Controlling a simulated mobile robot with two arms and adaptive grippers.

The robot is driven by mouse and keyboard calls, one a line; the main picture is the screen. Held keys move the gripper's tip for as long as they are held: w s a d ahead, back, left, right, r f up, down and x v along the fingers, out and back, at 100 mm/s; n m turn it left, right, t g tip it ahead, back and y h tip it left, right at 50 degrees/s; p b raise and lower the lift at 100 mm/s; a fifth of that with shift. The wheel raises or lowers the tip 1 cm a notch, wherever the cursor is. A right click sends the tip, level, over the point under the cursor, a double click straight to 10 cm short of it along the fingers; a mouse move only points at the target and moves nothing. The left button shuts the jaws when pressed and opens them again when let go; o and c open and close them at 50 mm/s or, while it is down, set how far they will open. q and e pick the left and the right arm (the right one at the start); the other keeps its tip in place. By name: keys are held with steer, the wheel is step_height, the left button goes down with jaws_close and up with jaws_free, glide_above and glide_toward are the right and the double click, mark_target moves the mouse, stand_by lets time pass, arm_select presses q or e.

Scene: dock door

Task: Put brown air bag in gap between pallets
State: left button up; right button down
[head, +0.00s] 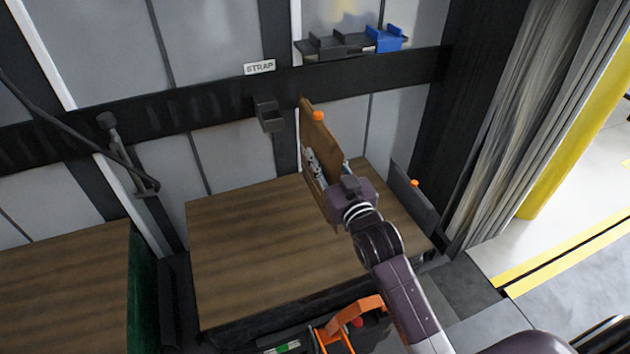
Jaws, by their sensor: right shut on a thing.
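The brown air bag (318,139) is a flat, upright brown panel with an orange valve at its top corner. It is held above the right wood-topped pallet load (250,237), near its back edge. My right gripper (318,168) is shut on it from the right side, and its wrist hides part of the bag's lower edge. The left wood-topped load (65,285) has a dark green side. A dark narrow gap (176,300) lies between the two loads, left of the bag. My left gripper is not in view.
A dark grey panel with an orange valve (412,198) stands at the right load's right side. A wall shelf (345,45) carries a blue holder (385,39). A dark bracket (268,115) juts from the wall. An orange-handled item (350,315) is at the front.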

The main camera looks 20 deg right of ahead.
steer(key=shift+f, duration=0.4)
step_height(320, 180, down, 4)
steer(key=shift+w+a+f, duration=0.1)
steer(key=c, duration=1.7)
jaws_free()
steer(key=shift+c, duration=0.2)
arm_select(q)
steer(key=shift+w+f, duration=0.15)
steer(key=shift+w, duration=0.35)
arm_select(e)
steer(key=shift+o, duration=0.7)
